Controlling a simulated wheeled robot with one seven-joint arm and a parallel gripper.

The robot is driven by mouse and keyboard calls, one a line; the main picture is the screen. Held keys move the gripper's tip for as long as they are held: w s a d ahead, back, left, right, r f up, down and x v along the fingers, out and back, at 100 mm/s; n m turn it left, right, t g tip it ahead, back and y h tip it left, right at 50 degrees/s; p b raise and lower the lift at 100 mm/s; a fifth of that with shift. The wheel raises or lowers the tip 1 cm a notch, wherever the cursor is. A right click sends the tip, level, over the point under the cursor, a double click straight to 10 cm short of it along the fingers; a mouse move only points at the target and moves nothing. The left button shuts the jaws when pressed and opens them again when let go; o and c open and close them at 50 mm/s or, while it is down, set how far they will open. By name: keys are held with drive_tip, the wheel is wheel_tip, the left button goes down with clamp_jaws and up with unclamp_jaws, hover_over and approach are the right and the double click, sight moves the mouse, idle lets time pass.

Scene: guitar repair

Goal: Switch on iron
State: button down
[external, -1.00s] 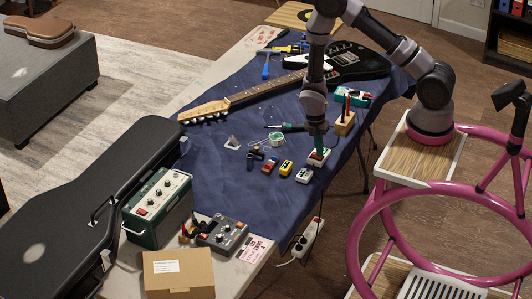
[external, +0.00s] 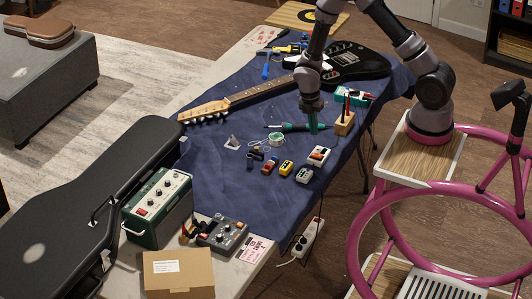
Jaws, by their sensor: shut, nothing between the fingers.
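A soldering iron (external: 290,127) with a green handle lies on the blue cloth, its tip towards the left. My gripper (external: 313,129) points straight down near the right end of the iron's handle, with its green fingers together and empty. I cannot tell whether it touches the handle. A small white box (external: 318,156) with a reddish part on top sits on the cloth below the gripper in the picture, apart from it. Whether that part is a switch, and its position, is too small to tell.
Several small pedals, including a yellow one (external: 286,167), sit left of the white box. A wooden block (external: 344,124) with upright tools stands to the right. A solder spool (external: 276,140) lies near the iron. A black guitar (external: 352,65) lies behind. The front middle cloth is clear.

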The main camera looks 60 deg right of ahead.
sight(318, 155)
drive_tip(key=r, duration=0.5)
drive_tip(key=shift+w+r, duration=0.15)
drive_tip(key=shift+w, duration=0.25)
drive_tip(key=shift+s+r, duration=0.1)
drive_tip(key=shift+s, duration=0.65)
drive_tip(key=f, duration=0.4)
drive_tip(key=s+f, duration=0.1)
drive_tip(key=f, duration=0.4)
drive_tip(key=s+f, duration=0.1)
drive_tip(key=f, duration=0.4)
